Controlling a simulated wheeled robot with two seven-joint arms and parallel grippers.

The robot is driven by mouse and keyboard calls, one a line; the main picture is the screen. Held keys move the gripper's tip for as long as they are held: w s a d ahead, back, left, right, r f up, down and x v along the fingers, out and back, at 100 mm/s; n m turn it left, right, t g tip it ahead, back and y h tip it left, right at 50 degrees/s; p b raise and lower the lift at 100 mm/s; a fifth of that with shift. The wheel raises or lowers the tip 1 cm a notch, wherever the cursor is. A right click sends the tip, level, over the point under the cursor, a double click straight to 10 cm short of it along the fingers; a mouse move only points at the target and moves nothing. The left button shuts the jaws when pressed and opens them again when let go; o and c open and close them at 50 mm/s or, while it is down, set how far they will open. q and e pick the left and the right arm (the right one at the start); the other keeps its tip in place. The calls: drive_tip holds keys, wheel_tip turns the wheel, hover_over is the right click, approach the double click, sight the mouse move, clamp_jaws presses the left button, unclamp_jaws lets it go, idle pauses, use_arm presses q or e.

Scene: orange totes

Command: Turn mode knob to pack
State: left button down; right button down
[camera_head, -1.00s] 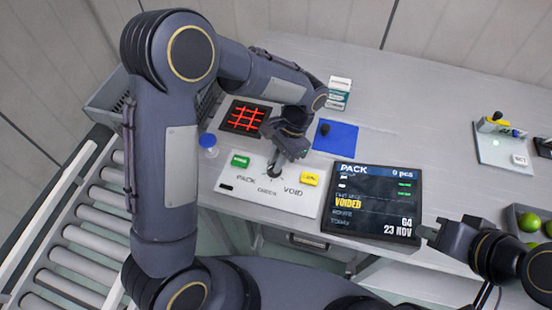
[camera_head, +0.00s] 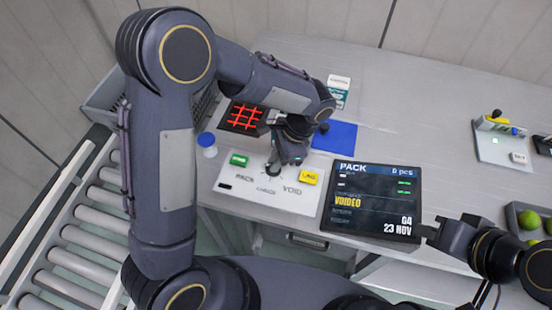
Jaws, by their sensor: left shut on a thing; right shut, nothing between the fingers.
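The mode knob (camera_head: 271,173) is a small dark knob on a white panel (camera_head: 235,197) marked PACK, CHECK and VOID, with a green button (camera_head: 239,160) and a yellow one (camera_head: 309,177). My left gripper (camera_head: 274,168) reaches down over the panel and is shut on the knob, which its fingers partly hide. Which label the knob points to is too small to tell. The dark screen (camera_head: 372,203) right of the panel reads PACK, 0 pcs and VOIDED. My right gripper (camera_head: 430,231) is shut and empty beside the screen's lower right corner.
A black pad with a red grid (camera_head: 243,117), a blue mat (camera_head: 337,137) and a white carton (camera_head: 338,92) lie behind the panel. A blue-capped bottle (camera_head: 207,147) stands left. A roller conveyor (camera_head: 70,222) runs along the left; the table's back middle is clear.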

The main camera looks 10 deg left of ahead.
use_arm(q)
drive_tip(key=c, duration=1.4)
unclamp_jaws()
drive_tip(key=shift+c, duration=0.2)
drive_tip(key=v, duration=0.8)
drive_tip(key=shift+a, duration=0.1)
wheel_tip(320, 180, up, 3)
drive_tip(key=n+h, duration=0.2)
drive_tip(key=n, duration=0.1)
hover_over(267, 165)
drive_tip(key=s+a+r+n+t+h, duration=0.1)
drive_tip(key=s+a+n+t+h, duration=0.2)
drive_tip(key=s, duration=0.4)
drive_tip(key=s+a+r+n+t+h, duration=0.1)
drive_tip(key=s+a+n+t, duration=0.3)
drive_tip(key=s+n, duration=0.4)
drive_tip(key=shift+s+a+r+t+h, duration=0.2)
drive_tip(key=shift+a+r+t+h, duration=0.15)
drive_tip(key=shift+h, duration=0.55)
